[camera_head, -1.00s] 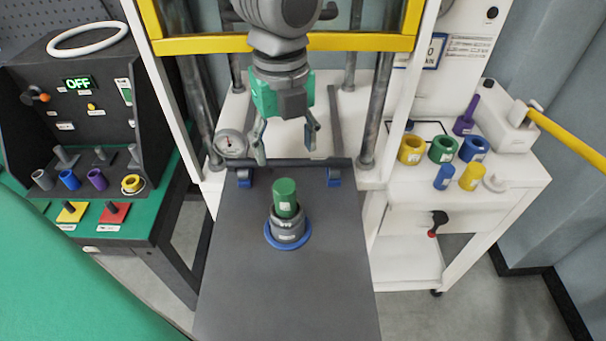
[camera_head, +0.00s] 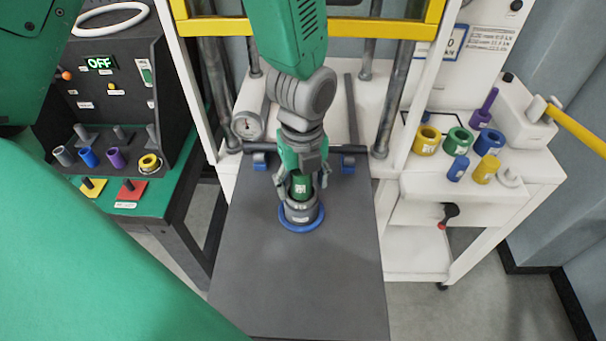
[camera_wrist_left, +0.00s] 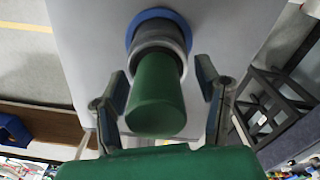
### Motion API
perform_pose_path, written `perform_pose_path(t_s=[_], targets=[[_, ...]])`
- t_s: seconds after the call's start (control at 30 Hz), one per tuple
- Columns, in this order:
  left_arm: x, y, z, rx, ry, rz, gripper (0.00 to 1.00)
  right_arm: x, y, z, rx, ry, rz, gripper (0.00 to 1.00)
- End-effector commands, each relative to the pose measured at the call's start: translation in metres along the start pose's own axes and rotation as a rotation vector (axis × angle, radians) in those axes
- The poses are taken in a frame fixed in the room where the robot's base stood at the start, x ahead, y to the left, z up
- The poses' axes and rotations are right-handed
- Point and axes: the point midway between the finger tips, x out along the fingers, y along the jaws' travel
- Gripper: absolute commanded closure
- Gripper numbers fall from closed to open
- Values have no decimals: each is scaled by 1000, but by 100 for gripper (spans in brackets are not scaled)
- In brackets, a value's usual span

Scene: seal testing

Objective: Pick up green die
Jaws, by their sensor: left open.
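A green cylinder (camera_head: 301,184) stands upright in a grey ring-shaped holder (camera_head: 300,211) with a blue ring base (camera_head: 302,228) on the dark grey platform (camera_head: 300,285). My left gripper (camera_head: 304,179) is open above the platform, with its fingers on either side of the cylinder. In the left wrist view the cylinder (camera_wrist_left: 157,95) lies between the open fingers (camera_wrist_left: 162,80), with a gap on each side. A hollow green ring-shaped piece (camera_head: 457,141) stands on the white shelf at right. My right gripper is not in view.
On the white shelf (camera_head: 530,165) stand a yellow ring (camera_head: 426,140), a blue ring (camera_head: 489,142) and small blue and yellow cylinders. The press frame's yellow bar (camera_head: 215,27) and metal posts (camera_head: 390,95) stand behind the gripper. The platform's near part is clear.

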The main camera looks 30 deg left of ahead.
Motion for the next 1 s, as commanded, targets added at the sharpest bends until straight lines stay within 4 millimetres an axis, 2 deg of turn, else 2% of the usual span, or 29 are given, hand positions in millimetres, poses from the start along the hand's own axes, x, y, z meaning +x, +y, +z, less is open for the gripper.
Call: perform_pose_path(t_s=[0.2,0.23,0.37,0.4,0.73,0.87,1.0], targets=[[0,1,-1,-1,-1,-1,42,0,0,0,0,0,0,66],[0,1,-1,-1,-1,-1,49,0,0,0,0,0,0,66],[0,1,0,-1,0,-1,95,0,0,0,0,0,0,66],[0,1,0,-1,0,-1,100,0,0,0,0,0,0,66],[-5,-1,0,-1,-2,-4,100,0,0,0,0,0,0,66],[-25,-1,0,-1,-3,-8,100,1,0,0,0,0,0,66],[-55,-1,0,-1,-4,-9,100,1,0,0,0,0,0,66]])
